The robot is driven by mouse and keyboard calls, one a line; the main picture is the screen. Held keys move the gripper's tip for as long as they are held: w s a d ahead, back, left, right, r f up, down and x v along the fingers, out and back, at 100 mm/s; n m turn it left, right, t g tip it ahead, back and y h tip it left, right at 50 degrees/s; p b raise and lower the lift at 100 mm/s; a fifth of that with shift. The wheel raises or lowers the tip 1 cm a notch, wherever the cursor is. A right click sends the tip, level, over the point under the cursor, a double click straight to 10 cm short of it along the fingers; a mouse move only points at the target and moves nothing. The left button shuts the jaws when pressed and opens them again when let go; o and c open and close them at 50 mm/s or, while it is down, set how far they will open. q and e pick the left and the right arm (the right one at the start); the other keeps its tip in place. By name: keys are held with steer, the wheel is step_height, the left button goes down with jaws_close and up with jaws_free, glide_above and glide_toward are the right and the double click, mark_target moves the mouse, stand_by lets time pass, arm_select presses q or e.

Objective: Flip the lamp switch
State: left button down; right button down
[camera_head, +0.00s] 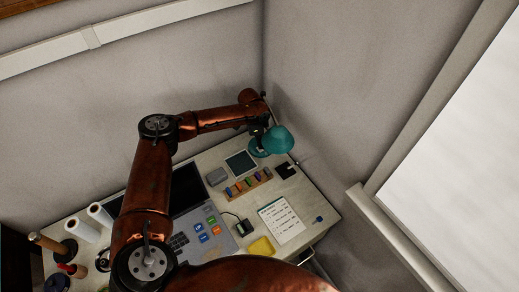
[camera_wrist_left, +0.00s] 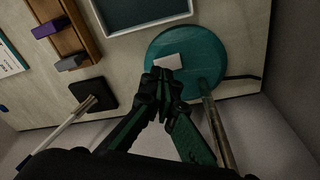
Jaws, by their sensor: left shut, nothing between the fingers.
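A teal lamp (camera_head: 277,139) stands at the far right corner of the desk, by the wall. In the left wrist view its round teal base (camera_wrist_left: 203,58) lies flat on the desk, with a stem (camera_wrist_left: 217,130) rising from it. A small white switch (camera_wrist_left: 168,61) sits on the base. My left gripper (camera_wrist_left: 160,76) is shut and empty, its fingertips at the near edge of the switch; I cannot tell if they touch. In the head view my left gripper (camera_head: 259,138) is small and dark, beside the lamp shade. My right gripper is not in view.
A framed grey panel (camera_head: 240,162) and a wooden rack (camera_head: 248,184) with coloured pieces lie near the lamp. A black square holder with a pen (camera_wrist_left: 92,95) is close by. A laptop (camera_head: 190,205) and a notepad (camera_head: 281,221) take up the nearer desk.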

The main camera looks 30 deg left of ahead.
arm_select(q)
steer(key=shift+f+b, duration=0.3)
steer(key=shift+f, duration=0.75)
stand_by(0.6)
step_height(320, 180, up, 7)
steer(key=p, duration=0.6)
steer(key=shift+r, duration=0.1)
stand_by(0.4)
steer(key=shift+a, duration=0.1)
